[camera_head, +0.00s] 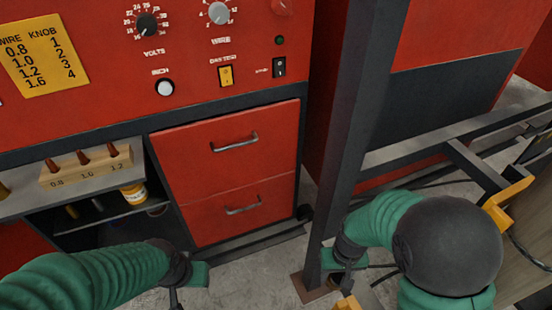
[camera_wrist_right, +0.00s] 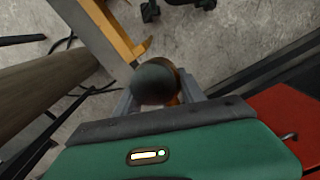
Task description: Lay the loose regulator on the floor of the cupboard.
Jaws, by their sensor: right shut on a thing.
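My right gripper (camera_wrist_right: 158,90) is shut on a rounded dark grey thing with a brass-coloured side, seemingly the regulator (camera_wrist_right: 152,84). In the head view my right gripper (camera_head: 343,281) is low, right of the dark upright post, with a small brass-yellow piece at the bottom edge. The open cupboard (camera_head: 160,187) is at the left, under a grey shelf and left of the red drawers. Its floor is mostly hidden by my left arm. My left gripper (camera_head: 177,297) is low in front of it, cut by the frame edge; its fingers do not show clearly.
A wooden block with several tips (camera_head: 86,167) stands on the grey shelf (camera_head: 30,203). An orange-labelled jar (camera_head: 134,194) is below it. The dark post (camera_head: 345,130) stands between my right gripper and the cupboard. A yellow bracket (camera_head: 510,203) and cables are at the right.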

